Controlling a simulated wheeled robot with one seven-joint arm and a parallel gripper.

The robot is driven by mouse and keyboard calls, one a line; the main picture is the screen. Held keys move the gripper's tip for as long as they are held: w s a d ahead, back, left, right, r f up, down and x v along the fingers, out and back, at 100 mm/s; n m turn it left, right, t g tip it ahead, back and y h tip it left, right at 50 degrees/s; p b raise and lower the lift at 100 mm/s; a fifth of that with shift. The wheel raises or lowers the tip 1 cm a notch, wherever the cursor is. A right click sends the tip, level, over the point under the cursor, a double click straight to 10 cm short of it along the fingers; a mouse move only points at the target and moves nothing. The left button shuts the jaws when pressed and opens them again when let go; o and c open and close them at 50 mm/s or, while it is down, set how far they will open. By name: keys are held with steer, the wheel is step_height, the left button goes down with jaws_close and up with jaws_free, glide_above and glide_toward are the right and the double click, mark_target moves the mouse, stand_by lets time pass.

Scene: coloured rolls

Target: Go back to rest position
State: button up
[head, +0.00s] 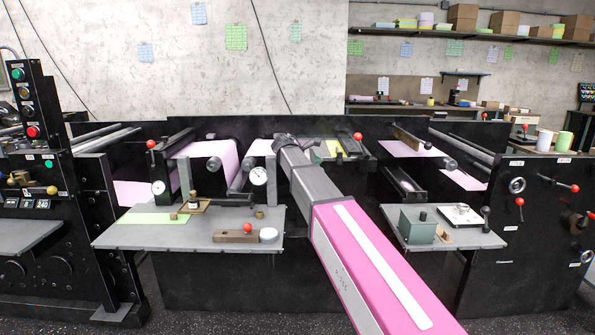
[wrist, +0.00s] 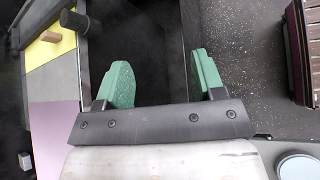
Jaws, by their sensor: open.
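My gripper (wrist: 162,78) shows in the wrist view with its two green fingers apart and nothing between them. Below the fingers is a dark gap and dark speckled floor. In the head view my magenta and grey arm reaches from the bottom right toward the middle of the machine, and its fingers cannot be made out there. Pink rolls are in the machine: a pink roll (head: 208,157) left of the arm, with pink material (head: 410,149) to its right.
A grey side table (head: 200,233) with small tools stands left of my arm. A smaller table (head: 462,238) with a green box (head: 416,226) stands to the right. Black machine panels flank both sides. In the wrist view a yellow sheet (wrist: 50,62) lies at left.

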steer(key=s+d+f+m+y, duration=0.1)
steer(key=s+d+f, duration=0.1)
steer(key=f, duration=0.2)
steer(key=s+d+f+m+g+y, duration=0.1)
steer(key=s+d+f, duration=0.15)
steer(key=f, duration=0.25)
steer(key=s+d+f+m+y, duration=0.1)
steer(key=s+f, duration=0.2)
steer(key=f, duration=0.1)
steer(key=s+d+f+m+g+y, duration=0.1)
steer(key=s+f+m+y, duration=0.3)
steer(key=s+f, duration=0.7)
steer(key=s+d+f+m+g+y, duration=0.1)
steer(key=s+d+f+m+y, duration=0.2)
steer(key=s+f+m, duration=0.6)
steer(key=s+d+f, duration=0.1)
steer(key=s+f, duration=0.1)
steer(key=s, duration=0.2)
steer(key=shift+s+d+y, duration=0.2)
steer(key=shift+y, duration=0.2)
steer(key=shift+d+f, duration=0.1)
